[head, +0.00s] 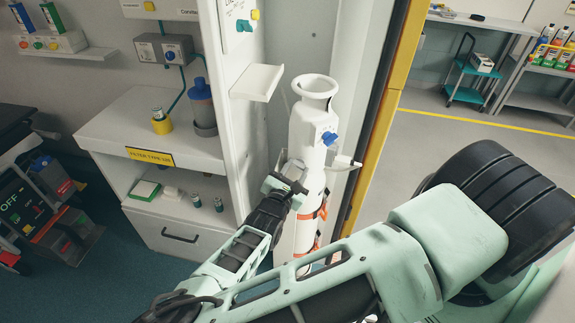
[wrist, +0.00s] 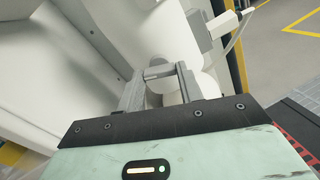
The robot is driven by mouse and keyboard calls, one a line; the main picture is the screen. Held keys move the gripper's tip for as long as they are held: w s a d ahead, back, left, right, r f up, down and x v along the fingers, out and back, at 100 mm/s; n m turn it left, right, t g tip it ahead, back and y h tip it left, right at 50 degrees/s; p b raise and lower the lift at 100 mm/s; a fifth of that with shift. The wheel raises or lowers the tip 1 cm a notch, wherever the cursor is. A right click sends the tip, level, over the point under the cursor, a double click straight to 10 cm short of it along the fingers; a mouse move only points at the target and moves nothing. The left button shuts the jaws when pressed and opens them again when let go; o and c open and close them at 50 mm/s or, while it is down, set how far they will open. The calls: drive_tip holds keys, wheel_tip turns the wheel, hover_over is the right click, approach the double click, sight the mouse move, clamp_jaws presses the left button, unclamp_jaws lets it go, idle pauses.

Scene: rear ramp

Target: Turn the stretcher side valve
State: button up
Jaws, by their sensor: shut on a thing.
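A tall white cylinder (head: 303,135) with a flared top stands upright in a niche, with orange straps lower down. It carries a blue knob (head: 329,138) and a white fitting (head: 345,162) on its right side. My gripper (head: 290,172) is at the cylinder's left side, about mid-height. In the wrist view my gripper (wrist: 158,86) has its fingers close around a small pale part (wrist: 158,72) against the white body, which I take to be the side valve. The fingers and arm hide most of it in the head view, so its turn angle cannot be told.
A yellow-edged door post (head: 385,110) stands right of the cylinder. A white bracket (head: 257,82) juts out at upper left of it. A shelf cabinet (head: 140,125) with a blue-topped canister (head: 201,105) stands to the left. Open grey floor (head: 430,140) lies beyond the post.

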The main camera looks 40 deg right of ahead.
drive_tip(key=n, duration=0.2)
drive_tip(key=n+p, duration=0.1)
drive_tip(key=n, duration=0.3)
drive_tip(key=shift+w+a+r+p, duration=0.15)
drive_tip(key=shift+w+r+p, duration=0.05)
drive_tip(key=shift+r+p, duration=0.15)
drive_tip(key=shift+n, duration=0.3)
drive_tip(key=o, duration=1)
drive_tip(key=shift+a+f, duration=0.1)
drive_tip(key=shift+f, duration=0.1)
drive_tip(key=shift+b+v, duration=2.35)
drive_tip(key=shift+v, duration=6.35)
